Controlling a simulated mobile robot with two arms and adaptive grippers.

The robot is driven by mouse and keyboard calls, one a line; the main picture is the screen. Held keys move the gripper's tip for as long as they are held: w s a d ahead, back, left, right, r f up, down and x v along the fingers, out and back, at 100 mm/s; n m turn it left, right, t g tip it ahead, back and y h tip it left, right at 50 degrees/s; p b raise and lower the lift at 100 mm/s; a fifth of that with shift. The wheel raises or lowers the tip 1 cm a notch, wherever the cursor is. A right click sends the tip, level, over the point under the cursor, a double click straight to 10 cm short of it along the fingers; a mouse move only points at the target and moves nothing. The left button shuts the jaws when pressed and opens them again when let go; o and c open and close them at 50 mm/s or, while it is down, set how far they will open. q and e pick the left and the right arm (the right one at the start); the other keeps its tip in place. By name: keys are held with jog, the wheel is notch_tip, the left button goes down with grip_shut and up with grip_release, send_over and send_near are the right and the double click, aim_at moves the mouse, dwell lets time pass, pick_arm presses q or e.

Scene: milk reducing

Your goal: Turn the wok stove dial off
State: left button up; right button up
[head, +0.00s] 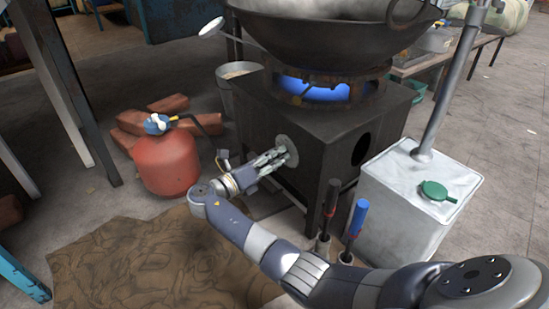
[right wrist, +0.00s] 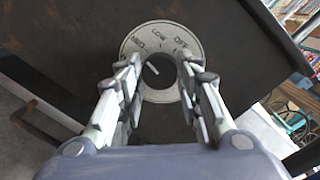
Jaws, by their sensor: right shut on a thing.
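The black wok stove (head: 325,128) stands in the middle of the head view with a wok (head: 330,38) on top. A blue flame (head: 318,90) burns under the wok. The dial's round grey plate (head: 290,148) is on the stove's left face. In the right wrist view the plate (right wrist: 160,37) shows MED, LOW and OFF marks. The dark knob (right wrist: 158,72) has a white line that points to the upper left, between MED and LOW. My right gripper (head: 276,158) is shut on the knob, its fingers on either side. My left gripper is not in view.
A red gas tank (head: 165,162) with a blue valve top stands left of the stove, by bricks (head: 128,122). A metal can (head: 415,200) with a green cap stands at right. Blue-handled and dark-handled tools (head: 357,218) stand upright by the stove's front leg.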

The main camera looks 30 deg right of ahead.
jog(key=m+p, duration=0.1)
jog(key=m, duration=0.3)
jog(key=m+p, duration=0.1)
jog(key=m, duration=0.4)
jog(key=m+h+p, duration=0.1)
jog(key=m+p, duration=0.1)
jog(key=m, duration=0.2)
jog(key=shift+f+g, duration=0.25)
jog(key=shift+g, duration=0.15)
jog(key=shift+w+m+g+b, duration=0.1)
jog(key=shift+m+g+b, duration=0.4)
jog(key=shift+m, duration=1.3)
jog(key=o, duration=1.1)
jog(key=shift+r, duration=0.1)
